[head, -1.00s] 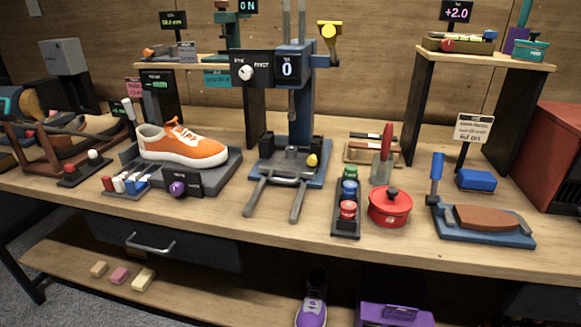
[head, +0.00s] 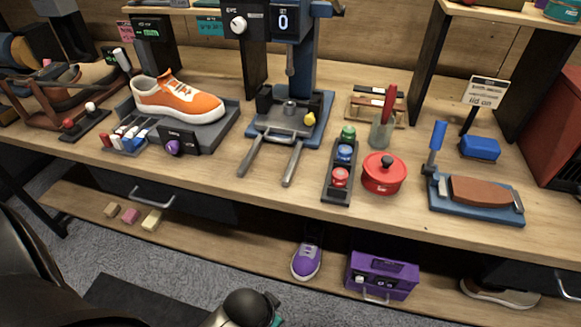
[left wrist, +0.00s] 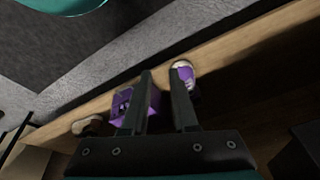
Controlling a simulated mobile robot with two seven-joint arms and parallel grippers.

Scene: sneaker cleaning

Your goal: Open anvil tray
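The blue press (head: 300,80) stands at the middle back of the bench in the head view. At its base is a grey anvil tray (head: 286,126), with a cross handle at the front and two rails (head: 268,155) sticking out toward the bench's front edge. A small yellow knob (head: 310,118) sits at the tray's right side. How far the tray is slid in is hard to tell. My left gripper (left wrist: 161,78) is open and empty in the left wrist view, pointing toward the lower shelf area, away from the tray. My right gripper is not in view.
An orange sneaker (head: 180,98) on a grey stand is left of the press. A rack of coloured jars (head: 341,175) and a red pot (head: 384,172) stand to the right. A purple sneaker (head: 307,258) and purple box (head: 382,277) lie on the lower shelf.

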